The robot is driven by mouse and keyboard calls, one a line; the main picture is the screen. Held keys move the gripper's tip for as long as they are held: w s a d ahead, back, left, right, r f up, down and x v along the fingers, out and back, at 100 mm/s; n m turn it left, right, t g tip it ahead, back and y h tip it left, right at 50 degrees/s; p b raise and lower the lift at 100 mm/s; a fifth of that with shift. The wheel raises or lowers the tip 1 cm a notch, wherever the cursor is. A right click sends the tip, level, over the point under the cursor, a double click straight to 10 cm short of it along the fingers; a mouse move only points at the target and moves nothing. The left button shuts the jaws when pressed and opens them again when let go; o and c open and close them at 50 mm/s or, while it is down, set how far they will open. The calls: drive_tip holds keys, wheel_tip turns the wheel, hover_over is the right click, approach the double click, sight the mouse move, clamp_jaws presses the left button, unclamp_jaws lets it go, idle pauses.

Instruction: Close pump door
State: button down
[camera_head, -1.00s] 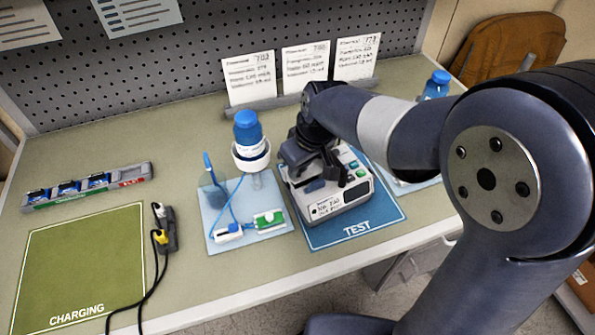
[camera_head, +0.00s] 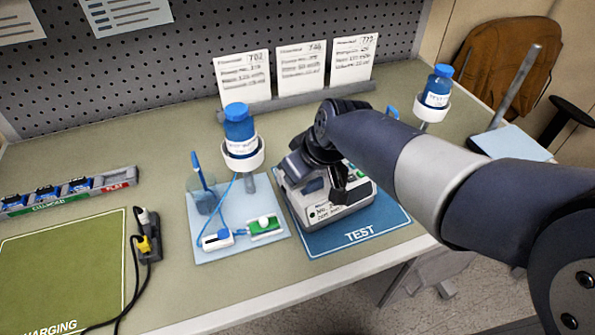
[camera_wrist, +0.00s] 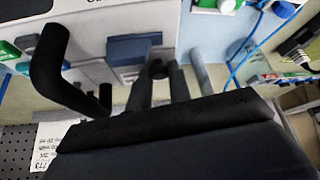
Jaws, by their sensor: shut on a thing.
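The pump (camera_head: 340,205), a white and grey box with a front label, stands on the blue TEST mat (camera_head: 312,243). My gripper (camera_head: 322,183) is over its top and hides much of it, including most of the door. In the wrist view, the pump's white body (camera_wrist: 90,22) shows at the top with a blue-grey block (camera_wrist: 129,50) on it. My gripper's two dark fingers (camera_wrist: 158,72) are close together on a small dark part beside that block, which seems to belong to the door. How far the door stands open cannot be told.
Left of the pump, a light-blue tray (camera_head: 215,250) holds tubing and a green-white clip (camera_head: 265,226), with a blue-capped bottle (camera_head: 239,130) on a stand behind. Another bottle (camera_head: 436,90) stands to the right. Cards (camera_head: 302,72) stand behind. A green CHARGING mat (camera_head: 60,265) is at left.

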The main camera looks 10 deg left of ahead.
drive_tip(key=c, duration=1.3)
unclamp_jaws()
drive_tip(key=v, duration=1)
drive_tip(key=shift+d+r, duration=0.2)
drive_tip(key=shift+r, duration=0.15)
drive_tip(key=shift+f, duration=0.1)
drive_tip(key=x, duration=1)
drive_tip(key=shift+a+f, duration=0.2)
drive_tip(key=shift+f, duration=0.05)
